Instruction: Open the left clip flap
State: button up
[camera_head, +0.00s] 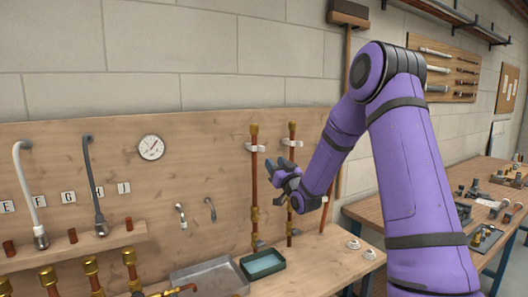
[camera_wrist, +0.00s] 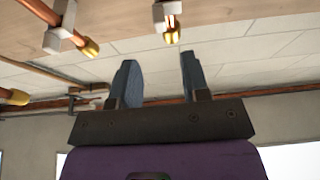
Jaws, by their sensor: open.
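Two white clips hold upright copper pipes with brass tops on the wooden board in the head view. The left clip (camera_head: 257,148) is around the left pipe (camera_head: 254,182), and the right clip (camera_head: 292,143) is around the right pipe. I cannot tell the flap positions at this size. My gripper (camera_head: 285,168) is open and empty, just below clip height and in front of the right pipe. In the wrist view its two dark fingers (camera_wrist: 158,65) are apart. Two pale clips (camera_wrist: 57,40) (camera_wrist: 167,11) show beyond them; I cannot tell which is the left one.
A green tray (camera_head: 262,265) and a grey basin (camera_head: 208,277) stand below the pipes. Hooks, a gauge (camera_head: 151,147) and hoses are on the board further left. A workbench (camera_head: 405,213) with small parts is at the right. My arm covers the board's right side.

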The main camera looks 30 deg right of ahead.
aim_at(263, 149)
jog(key=x, duration=0.8)
jog(key=shift+w+r, duration=0.1)
jog(key=shift+w, duration=0.2)
grip_shut()
